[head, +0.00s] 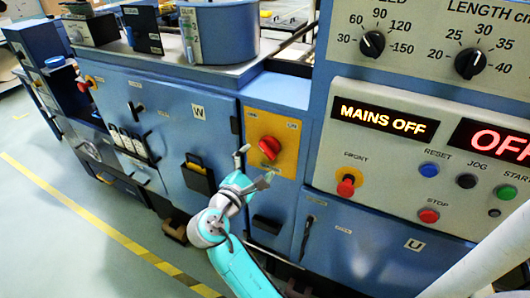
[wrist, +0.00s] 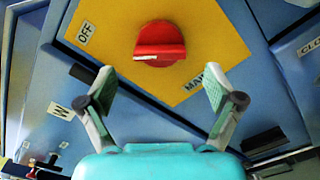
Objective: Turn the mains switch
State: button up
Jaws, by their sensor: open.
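The mains switch (head: 270,147) is a red rotary knob on a yellow plate (head: 287,130) on the blue machine front. In the wrist view the red knob (wrist: 160,44) is ahead of my gripper, its bar lying roughly across the picture with a white mark at its left end. An OFF label (wrist: 86,33) shows at the plate's upper left, and a partly hidden label at lower right. My gripper (head: 257,166) is open and empty, in front of and a little below the knob. Its fingers (wrist: 158,84) are spread wide, apart from the knob.
The control panel (head: 400,160) at right has a lit MAINS OFF display (head: 384,119), push buttons, dials and a red FRONT knob (head: 346,186). Left of the switch is a blue door with a black and yellow holder (head: 198,177). Clear floor (head: 60,220) lies at left.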

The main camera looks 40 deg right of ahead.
aim_at(265, 153)
jog(key=shift+x, duration=2.45)
jog(key=c, duration=1.1)
